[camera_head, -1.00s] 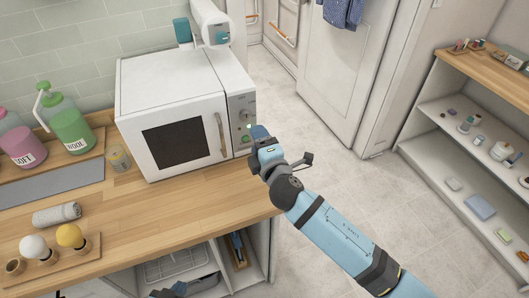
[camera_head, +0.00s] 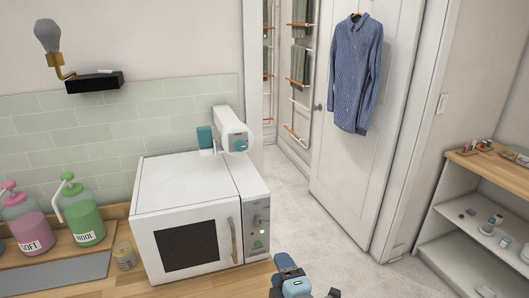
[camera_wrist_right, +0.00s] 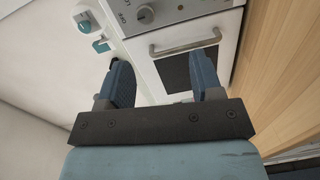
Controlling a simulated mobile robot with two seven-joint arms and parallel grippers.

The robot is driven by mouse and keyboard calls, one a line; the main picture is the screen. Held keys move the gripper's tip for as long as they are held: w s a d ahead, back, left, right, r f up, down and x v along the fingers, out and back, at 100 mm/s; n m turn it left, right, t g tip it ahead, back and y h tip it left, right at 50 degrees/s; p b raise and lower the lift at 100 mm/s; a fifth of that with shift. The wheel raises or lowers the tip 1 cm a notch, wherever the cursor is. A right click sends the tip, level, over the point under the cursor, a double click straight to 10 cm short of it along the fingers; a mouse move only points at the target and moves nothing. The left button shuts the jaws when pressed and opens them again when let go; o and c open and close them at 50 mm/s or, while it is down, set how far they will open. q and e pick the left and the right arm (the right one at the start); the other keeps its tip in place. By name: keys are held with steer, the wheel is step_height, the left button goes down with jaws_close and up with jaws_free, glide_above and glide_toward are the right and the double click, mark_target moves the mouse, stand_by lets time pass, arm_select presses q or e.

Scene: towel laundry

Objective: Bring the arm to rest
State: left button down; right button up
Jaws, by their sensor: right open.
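My right gripper (camera_head: 287,270) shows at the bottom of the head view, in front of and to the right of the white microwave (camera_head: 190,205). In the right wrist view its two blue fingers (camera_wrist_right: 162,85) are apart with nothing between them. The microwave door, handle and knobs show beyond the fingers in that view, tilted. The microwave door is shut. My left gripper does not show.
The wooden counter (camera_head: 245,276) carries the microwave, a small jar (camera_head: 125,256) and pink (camera_head: 30,232) and green (camera_head: 84,222) bottles. A white shelf unit (camera_head: 450,235) stands at right. A blue shirt (camera_head: 357,75) hangs on the door. Floor between is clear.

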steer(key=s+d+f+m+g+h, duration=0.1)
steer(key=s+d+f+m+g, duration=0.1)
steer(key=s+d+f+m, duration=0.5)
steer(key=s+d+f+m+g+h+p, duration=0.1)
steer(key=s+d+f+m+g, duration=0.2)
steer(key=s+d+f+m, duration=0.5)
steer(key=s+f+m, duration=0.2)
steer(key=s+f, duration=0.3)
steer(key=s, duration=0.3)
steer(key=shift+s+f+g, duration=0.15)
steer(key=shift+s+g, duration=0.05)
steer(key=shift+g, duration=0.1)
